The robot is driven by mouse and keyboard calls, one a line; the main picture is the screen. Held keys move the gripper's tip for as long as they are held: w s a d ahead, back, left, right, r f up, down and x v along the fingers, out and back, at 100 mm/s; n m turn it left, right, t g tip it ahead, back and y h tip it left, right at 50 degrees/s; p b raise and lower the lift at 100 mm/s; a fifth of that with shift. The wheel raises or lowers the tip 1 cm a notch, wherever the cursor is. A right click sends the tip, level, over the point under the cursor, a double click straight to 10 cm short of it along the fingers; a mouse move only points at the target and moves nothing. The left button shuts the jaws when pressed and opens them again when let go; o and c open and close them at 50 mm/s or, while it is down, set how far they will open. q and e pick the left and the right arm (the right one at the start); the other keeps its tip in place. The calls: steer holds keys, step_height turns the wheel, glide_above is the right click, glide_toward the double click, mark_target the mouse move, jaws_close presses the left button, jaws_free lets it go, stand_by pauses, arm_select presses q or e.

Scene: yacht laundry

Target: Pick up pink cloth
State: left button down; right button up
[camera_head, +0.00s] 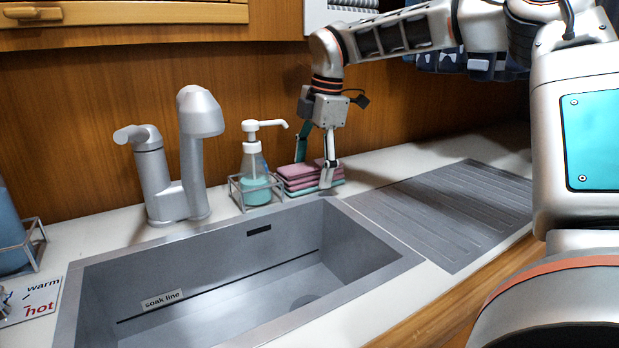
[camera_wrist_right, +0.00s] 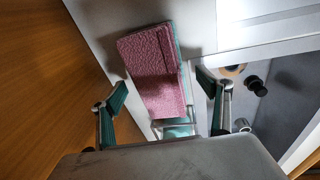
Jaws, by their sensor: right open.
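A stack of folded cloths, pink on top with teal layers, lies on the white counter behind the sink's back right corner. The pink cloth (camera_head: 297,173) also shows in the right wrist view (camera_wrist_right: 157,62), lying lengthwise between the fingers. My right gripper (camera_head: 315,171) points down at the stack with its fingers spread to either side of it. In the right wrist view the right gripper (camera_wrist_right: 165,92) is open and nothing is pinched. Whether the fingertips touch the cloth cannot be told. My left gripper is not in view.
A soap dispenser (camera_head: 255,170) in a wire holder stands just left of the cloths. A grey faucet (camera_head: 195,150) stands farther left. The steel sink (camera_head: 400,258) opens in front, with a ribbed drainboard (camera_head: 455,208) to the right. A wooden wall (camera_head: 80,120) rises close behind.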

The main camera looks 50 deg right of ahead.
steer(key=shift+w+f, duration=0.1)
steer(key=shift+f, duration=0.25)
steer(key=shift+c, duration=0.2)
steer(key=c, duration=1.3)
steer(key=shift+r, duration=0.15)
